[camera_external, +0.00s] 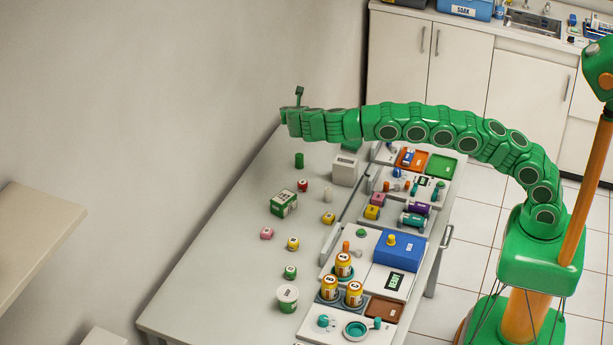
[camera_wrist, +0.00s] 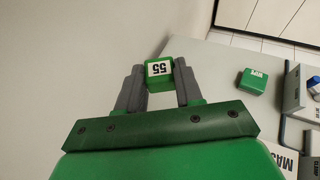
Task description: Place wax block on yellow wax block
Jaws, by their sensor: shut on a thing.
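My gripper (camera_wrist: 160,82) is shut on a small green block (camera_wrist: 159,68) with a white label reading "55" in the wrist view. The block sits between the two grey fingertips, clear of the table. In the external view my gripper (camera_external: 298,97) is at the far left end of the arm, above the table's back; the held block is too small there to make out surely. I cannot tell which is the yellow wax block.
A white box (camera_external: 344,171) stands below the arm; a green box (camera_wrist: 252,81) is beyond it. A green cylinder (camera_external: 299,160), a green-white carton (camera_external: 284,204) and a pink block (camera_external: 266,233) stand on the table. Trays with bottles fill its right side. The left front is clear.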

